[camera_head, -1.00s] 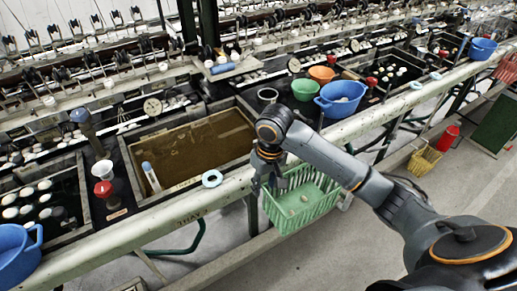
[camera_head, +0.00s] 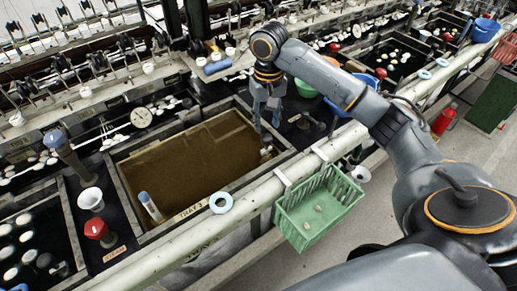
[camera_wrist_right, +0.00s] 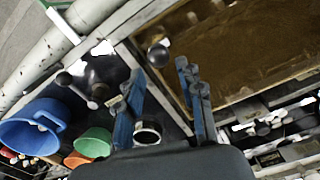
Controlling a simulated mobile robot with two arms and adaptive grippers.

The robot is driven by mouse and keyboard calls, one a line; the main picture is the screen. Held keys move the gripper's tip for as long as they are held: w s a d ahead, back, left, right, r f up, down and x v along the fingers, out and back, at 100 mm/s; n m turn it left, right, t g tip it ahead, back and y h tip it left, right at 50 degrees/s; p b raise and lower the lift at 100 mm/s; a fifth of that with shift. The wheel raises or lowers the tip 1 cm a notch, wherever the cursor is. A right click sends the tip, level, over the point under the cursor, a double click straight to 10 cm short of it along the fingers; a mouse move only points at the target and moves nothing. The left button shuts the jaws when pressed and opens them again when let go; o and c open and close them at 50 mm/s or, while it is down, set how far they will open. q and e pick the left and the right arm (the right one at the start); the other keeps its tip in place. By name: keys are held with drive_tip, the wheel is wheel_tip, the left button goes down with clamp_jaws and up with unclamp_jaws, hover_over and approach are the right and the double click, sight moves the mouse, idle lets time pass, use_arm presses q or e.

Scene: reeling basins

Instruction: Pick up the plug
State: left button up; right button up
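No part is plainly labelled as the plug. A small pale piece with a dark top (camera_head: 267,150) stands in the near right corner of the basin (camera_head: 190,211) of brown water. A round grey knob (camera_wrist_right: 158,55) shows at the basin corner in the right wrist view; it may be the same piece. My right gripper (camera_head: 266,122) points down over the basin's right end, close above that piece. In the right wrist view its blue-grey fingers (camera_wrist_right: 160,72) are apart with nothing held, and the knob lies just beyond the gap. My left gripper is out of view.
A pale cylinder with a blue top (camera_head: 150,206) stands at the basin's left. A green basket (camera_head: 318,207) hangs from the front rail. Dark levers (camera_head: 306,121) and bowls stand right of the gripper.

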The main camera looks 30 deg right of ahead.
hover_over(266, 152)
wheel_tip(266, 152, down, 7)
drive_tip(key=shift+s+d+f, duration=0.1)
drive_tip(key=shift+s+d, duration=0.05)
drive_tip(key=shift+f, duration=0.55)
drive_tip(key=f, duration=0.4)
drive_tip(key=shift+w+f+p, duration=0.15)
drive_tip(key=shift+w+p, duration=0.2)
drive_tip(key=shift+d+f, duration=0.1)
drive_tip(key=shift+f, duration=0.2)
drive_tip(key=shift+c, duration=0.4)
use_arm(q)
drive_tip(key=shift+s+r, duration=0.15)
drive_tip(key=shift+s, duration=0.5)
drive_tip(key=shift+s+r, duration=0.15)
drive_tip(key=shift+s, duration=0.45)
use_arm(e)
clamp_jaws()
